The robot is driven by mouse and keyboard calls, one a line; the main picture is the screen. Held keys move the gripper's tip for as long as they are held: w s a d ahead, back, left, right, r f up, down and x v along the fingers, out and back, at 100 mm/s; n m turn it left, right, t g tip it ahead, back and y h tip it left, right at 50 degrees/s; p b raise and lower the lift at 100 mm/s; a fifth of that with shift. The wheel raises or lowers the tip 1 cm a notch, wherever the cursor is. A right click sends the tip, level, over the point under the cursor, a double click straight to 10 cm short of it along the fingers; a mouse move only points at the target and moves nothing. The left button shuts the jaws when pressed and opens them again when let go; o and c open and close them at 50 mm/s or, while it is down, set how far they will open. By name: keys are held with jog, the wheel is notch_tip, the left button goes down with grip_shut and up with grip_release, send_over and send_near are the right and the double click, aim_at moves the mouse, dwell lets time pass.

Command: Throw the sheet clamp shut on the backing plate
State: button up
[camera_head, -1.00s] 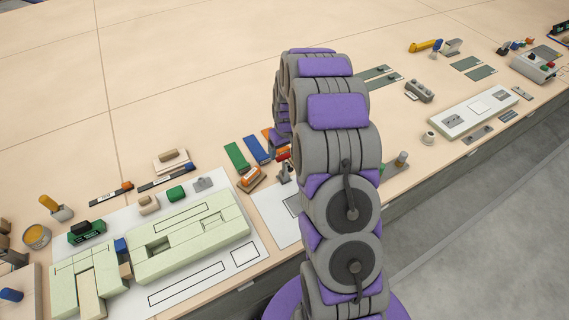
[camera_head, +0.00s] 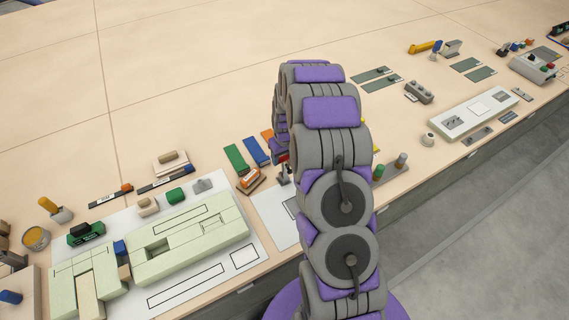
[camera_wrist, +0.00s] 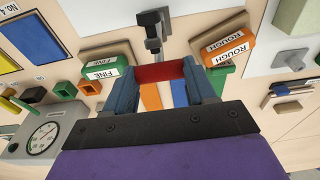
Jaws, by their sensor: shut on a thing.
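The sheet clamp (camera_wrist: 154,32) is a dark grey metal piece with a red handle grip (camera_wrist: 160,73). In the wrist view my gripper (camera_wrist: 161,78) has its two blue fingers on either side of the red grip, shut on it. In the head view the clamp (camera_head: 285,176) stands at the left edge of my arm, by a white sheet with a dark outline (camera_head: 290,206). My arm hides most of the gripper there. I cannot single out the backing plate under the clamp, nor tell whether the clamp is fully closed.
Orange ROUGH (camera_wrist: 228,46) and green FINE (camera_wrist: 100,69) blocks flank the clamp closely. Green (camera_head: 236,157) and blue (camera_head: 256,150) strips lie behind it. Pale green panels (camera_head: 190,240) lie left. A round gauge (camera_wrist: 43,137) is in the wrist view. The table's back is clear.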

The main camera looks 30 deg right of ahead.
jog(key=shift+c, duration=1.4)
jog(key=shift+w, duration=0.15)
jog(key=shift+w+f, duration=0.1)
jog(key=shift+w, duration=0.85)
jog(key=shift+w+f+p, duration=0.35)
jog(key=shift+w, duration=0.65)
